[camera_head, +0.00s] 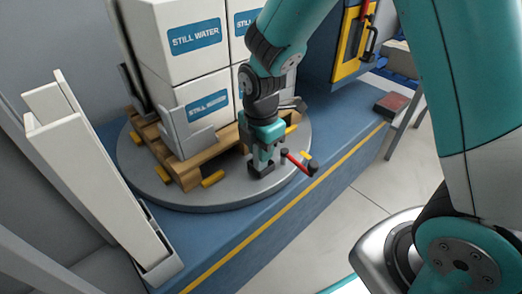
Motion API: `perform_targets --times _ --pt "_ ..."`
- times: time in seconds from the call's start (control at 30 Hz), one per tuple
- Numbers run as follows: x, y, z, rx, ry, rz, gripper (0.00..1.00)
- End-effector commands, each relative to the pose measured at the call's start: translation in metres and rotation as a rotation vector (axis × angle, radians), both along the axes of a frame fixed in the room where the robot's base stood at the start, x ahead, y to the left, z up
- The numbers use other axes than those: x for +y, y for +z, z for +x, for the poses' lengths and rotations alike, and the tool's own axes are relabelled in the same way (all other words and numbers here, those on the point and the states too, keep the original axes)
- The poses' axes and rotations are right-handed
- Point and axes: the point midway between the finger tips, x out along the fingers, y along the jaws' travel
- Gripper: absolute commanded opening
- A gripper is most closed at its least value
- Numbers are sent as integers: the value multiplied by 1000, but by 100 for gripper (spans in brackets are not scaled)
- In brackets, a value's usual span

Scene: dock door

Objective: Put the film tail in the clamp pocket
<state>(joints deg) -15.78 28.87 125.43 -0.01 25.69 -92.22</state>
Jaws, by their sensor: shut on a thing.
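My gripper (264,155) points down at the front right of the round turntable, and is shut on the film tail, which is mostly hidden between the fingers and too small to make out. A dark grey clamp block (261,171) stands on the turntable right below the fingers. The clamp pocket is hidden by the gripper, so I cannot tell whether the tail is inside it. A red lever (297,161) with a dark knob sticks out to the right of the clamp.
White "STILL WATER" boxes (203,88) are stacked on a wooden pallet (187,172) on the grey turntable (222,192), close behind my gripper. A tall white post (90,170) stands at left. A blue cabinet with a yellow panel (353,45) stands at the back right. Open floor (345,205) lies at right.

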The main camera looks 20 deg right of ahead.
Motion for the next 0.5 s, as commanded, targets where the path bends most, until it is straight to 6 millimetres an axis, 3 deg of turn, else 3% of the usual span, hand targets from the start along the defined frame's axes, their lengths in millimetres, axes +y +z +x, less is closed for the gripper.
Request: perform_targets --times 0.17,0.2,0.3,0.5 --pt "0 -2 0 0 0 0 0" --pt "0 -2 0 -1 0 0 27" --pt "0 -2 0 -1 0 0 48" --pt "0 -2 0 0 0 0 48"
